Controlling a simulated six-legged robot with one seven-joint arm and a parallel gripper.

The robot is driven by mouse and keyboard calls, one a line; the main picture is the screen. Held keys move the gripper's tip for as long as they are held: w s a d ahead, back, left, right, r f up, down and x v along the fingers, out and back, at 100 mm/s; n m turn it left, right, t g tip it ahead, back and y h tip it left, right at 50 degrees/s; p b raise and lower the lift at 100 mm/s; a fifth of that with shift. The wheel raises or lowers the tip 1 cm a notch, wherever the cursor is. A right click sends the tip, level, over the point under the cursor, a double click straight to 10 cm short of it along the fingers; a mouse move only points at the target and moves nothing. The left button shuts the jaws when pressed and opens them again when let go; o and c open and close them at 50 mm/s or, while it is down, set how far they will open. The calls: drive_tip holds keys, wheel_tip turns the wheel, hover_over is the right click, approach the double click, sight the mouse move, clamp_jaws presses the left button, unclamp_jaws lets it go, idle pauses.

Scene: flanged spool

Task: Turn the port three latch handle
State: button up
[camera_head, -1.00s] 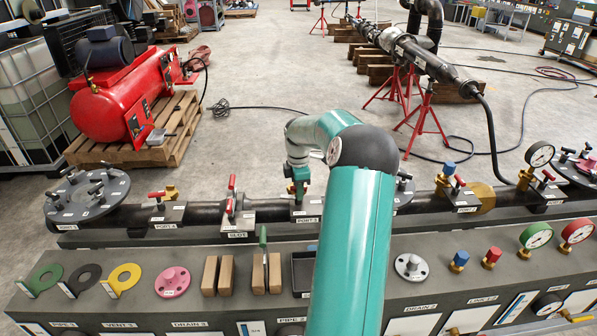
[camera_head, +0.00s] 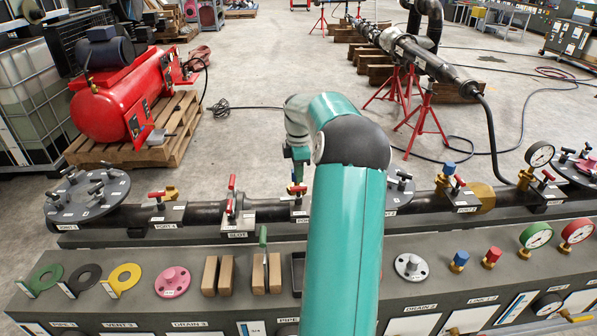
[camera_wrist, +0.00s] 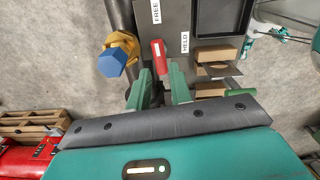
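In the wrist view the port three latch handle (camera_wrist: 157,50) is a red lever with a pale mark. It sits on a dark plate between the labels FREE (camera_wrist: 155,11) and HELD (camera_wrist: 185,42). My gripper (camera_wrist: 161,76) has its two green fingers apart, one on each side of the handle's near end, with gaps showing. I cannot tell whether either finger touches it. In the head view my gripper (camera_head: 298,182) is over the port three plate (camera_head: 300,212), and my arm hides much of that area.
A brass fitting with a blue cap (camera_wrist: 112,61) stands left of the handle. A black tray (camera_wrist: 224,18) and wooden blocks (camera_wrist: 215,58) lie to the right. Other red handles stand on the slot clamp (camera_head: 231,190) and port four (camera_head: 157,195).

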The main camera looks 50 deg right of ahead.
drive_tip(key=o, duration=0.4)
drive_tip(key=m, duration=0.3)
drive_tip(key=shift+s+d+r, duration=0.15)
drive_tip(key=shift+s+r, duration=0.15)
drive_tip(key=shift+s, duration=0.05)
drive_tip(key=m, duration=0.3)
drive_tip(key=s+r+m, duration=0.1)
drive_tip(key=shift+d+m+t+y, duration=0.15)
drive_tip(key=shift+m+t+y, duration=0.15)
drive_tip(key=shift+t, duration=0.1)
drive_tip(key=m, duration=0.5)
drive_tip(key=m+t+y, duration=0.1)
drive_tip(key=m+t, duration=0.3)
drive_tip(key=m, duration=1.9)
approach(298, 187)
drive_tip(key=x, duration=0.8)
drive_tip(key=shift+w+f, duration=0.1)
